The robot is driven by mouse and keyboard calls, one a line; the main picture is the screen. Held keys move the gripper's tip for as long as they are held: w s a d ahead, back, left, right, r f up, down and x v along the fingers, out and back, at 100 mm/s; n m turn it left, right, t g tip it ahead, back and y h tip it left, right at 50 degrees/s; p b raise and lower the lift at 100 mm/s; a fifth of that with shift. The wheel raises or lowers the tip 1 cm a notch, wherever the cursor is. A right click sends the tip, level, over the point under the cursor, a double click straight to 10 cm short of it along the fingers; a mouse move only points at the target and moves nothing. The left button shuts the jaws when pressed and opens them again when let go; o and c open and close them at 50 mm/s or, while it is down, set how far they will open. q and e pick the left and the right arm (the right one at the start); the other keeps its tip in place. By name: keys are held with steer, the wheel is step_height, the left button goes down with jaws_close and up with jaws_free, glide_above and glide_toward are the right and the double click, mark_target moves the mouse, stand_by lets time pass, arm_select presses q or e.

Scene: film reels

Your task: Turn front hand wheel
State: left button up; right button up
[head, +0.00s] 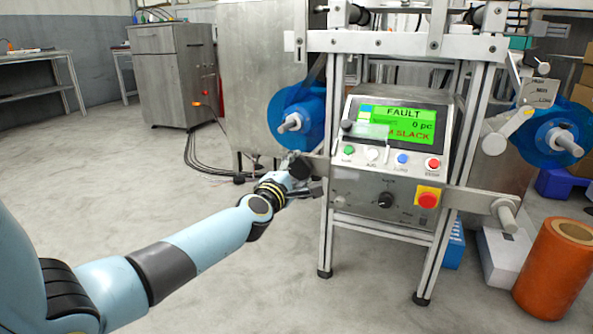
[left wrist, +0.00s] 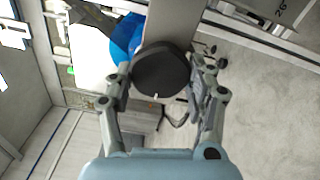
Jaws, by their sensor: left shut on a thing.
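The front hand wheel is a round black knob (head: 300,167) at the left front edge of the machine, below the left blue reel. My left gripper (head: 303,179) is at the wheel, and its arm reaches in from the lower left. In the left wrist view the wheel (left wrist: 161,70) fills the space between the two fingers of my left gripper (left wrist: 162,80), which is shut on it. A small white mark shows on the wheel's near edge. My right gripper is not in view.
The control panel screen (head: 396,121) shows FAULT and a red line ending in SLACK. Blue film reels (head: 297,112) (head: 553,134) sit at both sides. A red stop button (head: 428,199) is below the panel. An orange roll (head: 556,270) stands at right. The floor at left is clear.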

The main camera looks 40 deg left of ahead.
arm_select(q)
steer(key=shift+f, duration=0.1)
steer(key=o, duration=1.2)
steer(key=v, duration=1.2)
